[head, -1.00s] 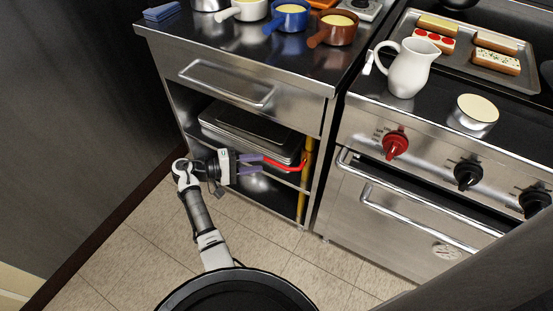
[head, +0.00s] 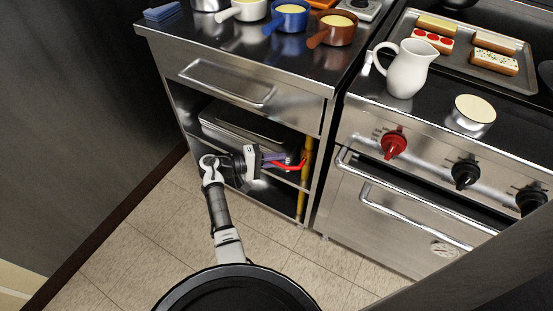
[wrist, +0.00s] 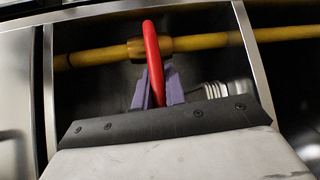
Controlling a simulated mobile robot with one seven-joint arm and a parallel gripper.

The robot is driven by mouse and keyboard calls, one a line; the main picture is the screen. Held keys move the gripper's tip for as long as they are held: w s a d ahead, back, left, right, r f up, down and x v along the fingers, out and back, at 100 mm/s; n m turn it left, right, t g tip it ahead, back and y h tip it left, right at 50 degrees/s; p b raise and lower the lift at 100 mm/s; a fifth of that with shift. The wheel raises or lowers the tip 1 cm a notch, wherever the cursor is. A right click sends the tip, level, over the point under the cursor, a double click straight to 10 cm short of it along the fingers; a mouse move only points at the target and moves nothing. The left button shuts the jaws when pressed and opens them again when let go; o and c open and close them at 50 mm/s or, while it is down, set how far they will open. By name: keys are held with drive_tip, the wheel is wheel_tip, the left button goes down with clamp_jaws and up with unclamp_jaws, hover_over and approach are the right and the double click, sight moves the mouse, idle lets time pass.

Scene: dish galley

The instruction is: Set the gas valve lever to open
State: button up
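The red gas valve lever (wrist: 152,45) sits on a brass-coloured valve body on the yellow gas pipe (wrist: 210,41). In the wrist view the lever lies across the pipe, about at right angles to it. In the head view the lever (head: 290,166) points left from the upright pipe (head: 302,205). My gripper (wrist: 158,85) has its two purple fingers close against the lever, one on each side, and appears shut on it. The lower part of the lever is hidden by the fingers and the gripper body. In the head view my gripper (head: 275,160) is at the lower cabinet's opening.
Metal trays (head: 245,135) lie on the shelf behind my gripper. The cabinet's right post (head: 323,165) stands close to the pipe. The stove's oven handle (head: 420,210) juts out at the right. The tiled floor (head: 130,235) at left is clear.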

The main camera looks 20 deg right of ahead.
clamp_jaws()
drive_tip(key=shift+r, duration=0.15)
wheel_tip(320, 180, up, 8)
drive_tip(key=m+t+y+p, duration=0.8)
drive_tip(key=y+p, duration=0.2)
drive_tip(key=p, duration=0.2)
hover_over(298, 168)
drive_tip(key=shift+w+a, duration=0.3)
drive_tip(key=shift+w, duration=0.05)
drive_tip(key=shift+s+d+t, duration=0.25)
drive_tip(key=shift+s+t, duration=0.1)
drive_tip(key=shift+t, duration=0.15)
drive_tip(key=shift+f, duration=0.2)
